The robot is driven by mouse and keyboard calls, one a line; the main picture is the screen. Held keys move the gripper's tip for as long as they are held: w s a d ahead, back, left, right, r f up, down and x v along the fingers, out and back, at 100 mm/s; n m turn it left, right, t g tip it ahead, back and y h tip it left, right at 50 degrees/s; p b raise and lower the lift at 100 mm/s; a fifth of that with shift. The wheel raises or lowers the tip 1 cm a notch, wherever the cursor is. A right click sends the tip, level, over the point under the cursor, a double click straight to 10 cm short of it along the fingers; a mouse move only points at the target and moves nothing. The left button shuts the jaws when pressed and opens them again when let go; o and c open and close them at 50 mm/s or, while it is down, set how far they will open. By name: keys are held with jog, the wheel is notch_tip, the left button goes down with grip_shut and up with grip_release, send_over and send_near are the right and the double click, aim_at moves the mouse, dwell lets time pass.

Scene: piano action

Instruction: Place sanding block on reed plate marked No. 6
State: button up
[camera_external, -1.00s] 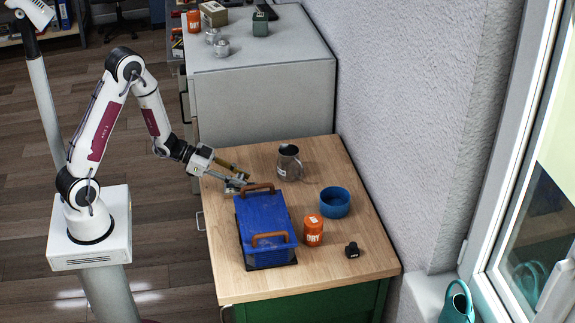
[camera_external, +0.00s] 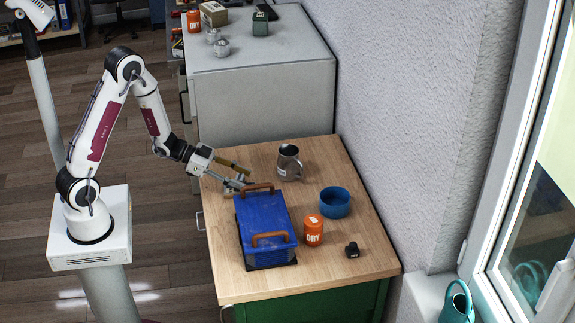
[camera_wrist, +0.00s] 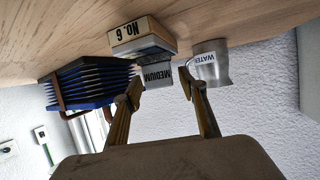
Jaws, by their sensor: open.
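The grey sanding block marked MEDIUM (camera_wrist: 157,75) shows in the wrist view, where the table is at the top of the picture. It lies against the wood-coloured reed plate marked No. 6 (camera_wrist: 129,33), on the side away from the table, and looks to rest on it; contact is hard to confirm. My gripper (camera_wrist: 162,84) is open, with one finger to each side of the block in the picture and a gap around it. In the external view my gripper (camera_external: 247,176) is low over the table's far left, and block and plate are mostly hidden there.
A blue case with brown handles (camera_external: 264,222) stands close in front of my gripper. A metal WATER jug (camera_external: 289,164) is to the right, then a blue bowl (camera_external: 335,203).

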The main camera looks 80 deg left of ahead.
jog(key=shift+v, duration=3.7)
jog(key=shift+a, duration=0.1)
jog(key=shift+w, duration=0.1)
jog(key=s+a+r+n+g+y, duration=0.3)
jog(key=s+r+y, duration=0.2)
jog(key=r+y, duration=0.45)
jog(key=s+d+r+g+h, duration=0.2)
jog(key=s+d, duration=0.4)
jog(key=s, duration=0.2)
jog(key=s+d+r+n+g+h, duration=0.1)
jog(key=s+d+r+g+h, duration=0.1)
jog(key=s+d, duration=0.5)
jog(key=shift+s+d, duration=0.15)
jog(key=shift+s, duration=1.05)
